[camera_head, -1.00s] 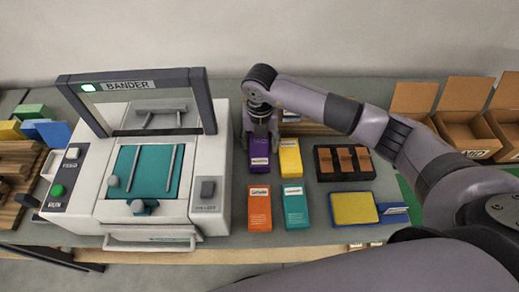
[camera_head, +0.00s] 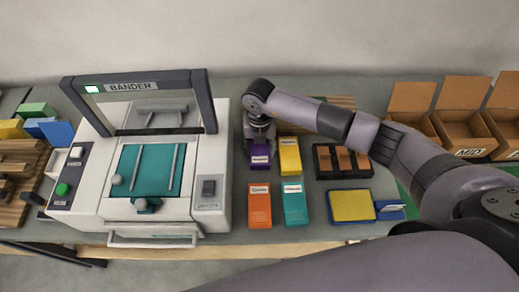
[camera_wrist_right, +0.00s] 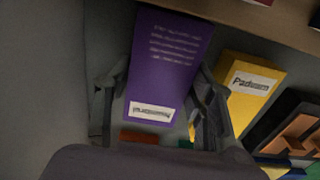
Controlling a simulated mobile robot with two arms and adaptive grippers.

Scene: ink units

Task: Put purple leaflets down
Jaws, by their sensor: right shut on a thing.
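The purple leaflets (camera_head: 260,160) are a flat pack with a white label, left of the yellow leaflets (camera_head: 290,157) and behind the orange leaflets (camera_head: 259,208). My right gripper (camera_head: 260,139) reaches down over their far end and hides part of them. In the right wrist view the purple leaflets (camera_wrist_right: 168,62) sit between the two fingers of my right gripper (camera_wrist_right: 160,98), which is shut on them. Whether the pack rests on the table I cannot tell. My left gripper is not in view.
The bander (camera_head: 98,190) stands close on the left. Teal leaflets (camera_head: 295,205) lie in front of the yellow ones. A black tray (camera_head: 322,164) with brown pieces and a yellow pad (camera_head: 352,206) are to the right. Open cardboard boxes (camera_head: 460,127) stand at the back right.

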